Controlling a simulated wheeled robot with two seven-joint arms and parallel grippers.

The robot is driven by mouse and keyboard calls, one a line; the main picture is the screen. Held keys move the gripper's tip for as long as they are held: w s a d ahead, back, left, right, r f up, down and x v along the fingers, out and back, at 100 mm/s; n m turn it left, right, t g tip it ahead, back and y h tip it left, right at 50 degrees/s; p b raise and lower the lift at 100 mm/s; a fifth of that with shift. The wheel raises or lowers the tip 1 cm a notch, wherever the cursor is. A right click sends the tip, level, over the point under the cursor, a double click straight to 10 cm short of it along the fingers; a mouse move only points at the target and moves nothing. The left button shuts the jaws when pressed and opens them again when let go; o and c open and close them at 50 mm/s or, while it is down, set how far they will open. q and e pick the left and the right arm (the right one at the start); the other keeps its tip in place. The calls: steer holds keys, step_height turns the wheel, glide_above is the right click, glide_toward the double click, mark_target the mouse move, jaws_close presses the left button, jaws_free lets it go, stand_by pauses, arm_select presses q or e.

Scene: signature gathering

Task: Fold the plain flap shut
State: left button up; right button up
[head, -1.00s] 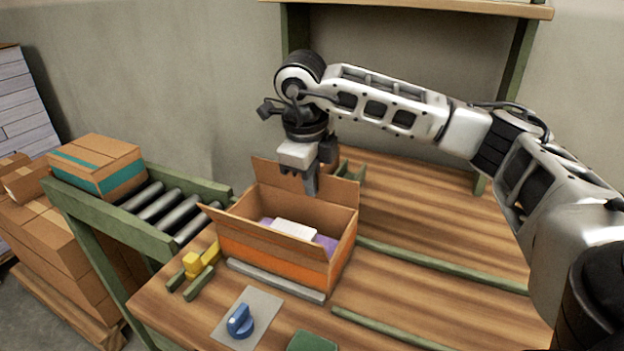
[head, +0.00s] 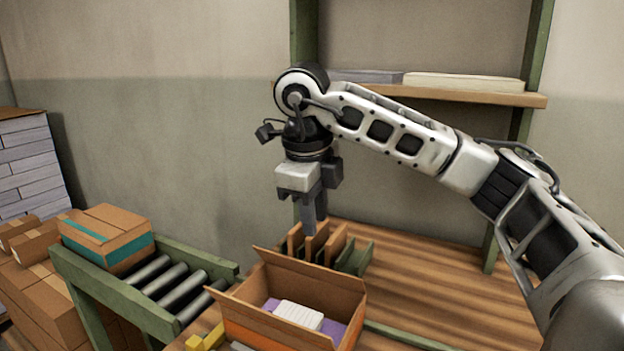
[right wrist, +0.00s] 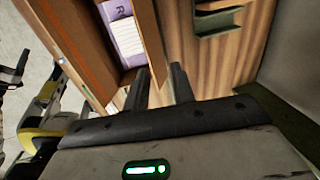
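The open cardboard box (head: 265,325) stands on the wooden table, holding a purple item (head: 332,327) and a white pad (head: 298,314). Its far flap (head: 310,280) is plain brown and stands up, tilted. Another flap (head: 228,305) sticks out at the left. I cannot tell for sure which flap the task calls plain. My right gripper (head: 312,215) points down, above and beyond the far flap, apart from it in the head view. In the right wrist view its two fingers (right wrist: 160,88) are apart with nothing between them, near a flap (right wrist: 147,40).
A green rack (head: 355,258) with upright brown boards (head: 318,240) stands behind the box. A roller conveyor (head: 170,285) with a taped carton (head: 107,238) lies at left. A shelf (head: 450,94) is above. The table (head: 430,280) at right is mostly clear.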

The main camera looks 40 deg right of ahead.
steer(key=r, duration=0.3)
steer(key=r+p, duration=0.1)
steer(key=shift+s+a+r, duration=0.25)
steer(key=shift+a+r, duration=0.15)
